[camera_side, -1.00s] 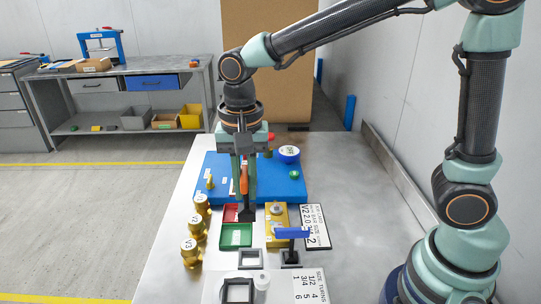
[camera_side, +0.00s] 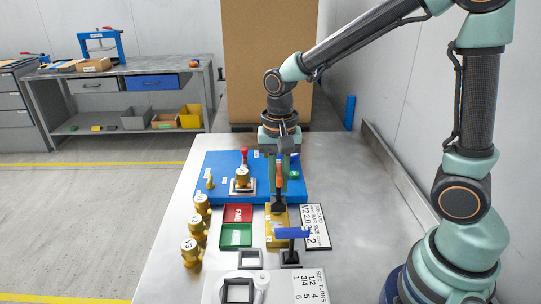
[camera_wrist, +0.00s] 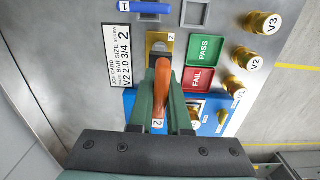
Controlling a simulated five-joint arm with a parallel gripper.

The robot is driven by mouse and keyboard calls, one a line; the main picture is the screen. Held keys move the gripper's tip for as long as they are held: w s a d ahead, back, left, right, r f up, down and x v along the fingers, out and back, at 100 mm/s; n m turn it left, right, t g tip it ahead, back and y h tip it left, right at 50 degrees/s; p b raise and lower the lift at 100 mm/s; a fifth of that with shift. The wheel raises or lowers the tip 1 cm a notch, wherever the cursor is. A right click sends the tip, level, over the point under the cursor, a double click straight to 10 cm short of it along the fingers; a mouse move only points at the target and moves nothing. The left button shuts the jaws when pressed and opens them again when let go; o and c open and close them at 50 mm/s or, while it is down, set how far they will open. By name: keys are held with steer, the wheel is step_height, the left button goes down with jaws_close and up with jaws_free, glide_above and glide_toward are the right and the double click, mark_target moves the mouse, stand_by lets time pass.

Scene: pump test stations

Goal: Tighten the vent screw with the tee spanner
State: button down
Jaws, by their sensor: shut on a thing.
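My gripper (camera_side: 279,178) is shut on an orange-handled tool (camera_side: 279,169) with a dark lower end, probably the tee spanner. In the wrist view its orange bar (camera_wrist: 161,85), marked 2, lies between my green fingers (camera_wrist: 160,105). The tool's dark end (camera_side: 278,206) hangs at or just above the yellow block (camera_side: 277,238); contact cannot be told. A brass fitting (camera_side: 242,180) stands upright on a grey plate on the blue base (camera_side: 222,165). I cannot tell which part is the vent screw. A blue tee-shaped tool (camera_side: 291,233) stands in a dark holder.
The red FAIL pad (camera_side: 238,213) and green PASS pad (camera_side: 235,236) lie left of the yellow block. Brass valves V2 (camera_side: 197,228) and V3 (camera_side: 191,252) stand along the left side. A job card (camera_side: 315,228) lies right.

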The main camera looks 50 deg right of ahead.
mark_target(278, 198)
steer(key=shift+f, duration=2.45)
steer(key=shift+f, duration=0.95)
steer(key=shift+m, duration=1.3)
steer(key=shift+m, duration=1.2)
